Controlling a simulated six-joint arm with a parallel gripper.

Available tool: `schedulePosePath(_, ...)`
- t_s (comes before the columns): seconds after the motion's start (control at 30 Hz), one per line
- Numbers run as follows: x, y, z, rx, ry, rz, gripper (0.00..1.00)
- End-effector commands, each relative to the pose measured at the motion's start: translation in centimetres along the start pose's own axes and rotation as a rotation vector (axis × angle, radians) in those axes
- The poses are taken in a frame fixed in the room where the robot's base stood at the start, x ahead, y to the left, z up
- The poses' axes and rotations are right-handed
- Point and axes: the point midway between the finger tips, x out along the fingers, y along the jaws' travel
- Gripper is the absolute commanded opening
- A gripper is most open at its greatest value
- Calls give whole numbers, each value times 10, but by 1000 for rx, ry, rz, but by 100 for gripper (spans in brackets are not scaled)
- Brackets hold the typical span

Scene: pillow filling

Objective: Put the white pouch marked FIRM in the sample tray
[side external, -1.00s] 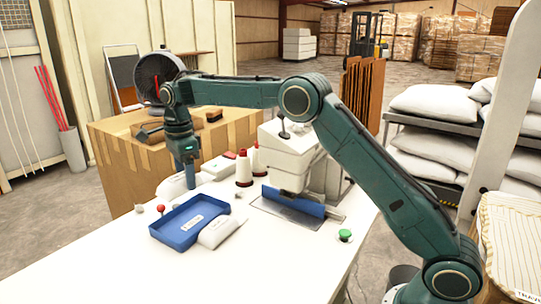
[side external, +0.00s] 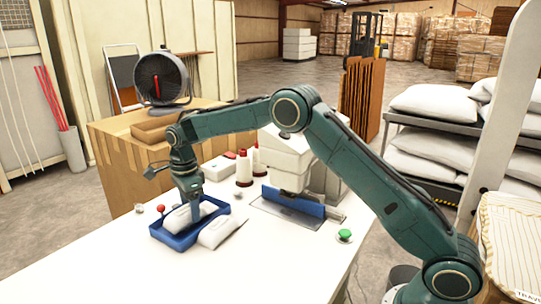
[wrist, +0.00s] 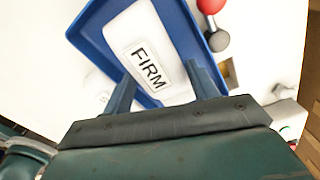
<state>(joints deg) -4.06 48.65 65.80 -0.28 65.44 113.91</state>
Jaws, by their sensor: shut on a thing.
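The white pouch marked FIRM (wrist: 140,45) lies within the walls of the blue sample tray (side external: 164,236); its label faces up in the wrist view. The tray's blue rim also shows in the wrist view (wrist: 88,45). My gripper (side external: 194,218) points down over the tray, and its fingers (wrist: 165,92) are on either side of the pouch's near end, shut on it. I cannot tell whether the pouch rests fully on the tray floor. A second white pouch (side external: 221,232) lies on the table against the tray's right side.
A red-topped pin (side external: 161,209) stands beside the tray's left side, with a small grey knob near it. White thread cones (side external: 244,172) and a sealing machine with a blue plate (side external: 293,201) stand behind to the right. The table front is clear (side external: 200,280).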

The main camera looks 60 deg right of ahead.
Motion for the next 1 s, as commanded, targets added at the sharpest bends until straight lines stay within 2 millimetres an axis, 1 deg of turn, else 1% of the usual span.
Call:
schedulePosePath(0.03,6,0,0,0,1,2,34)
schedulePosePath(0.13,13,0,0,0,0,0,34)
schedulePosePath(0.6,18,0,0,0,0,0,33)
schedulePosePath(0.63,18,0,0,0,0,-1,62)
schedulePosePath(0.73,18,0,0,0,0,-1,82)
schedulePosePath(1.0,18,0,0,0,0,-1,82)
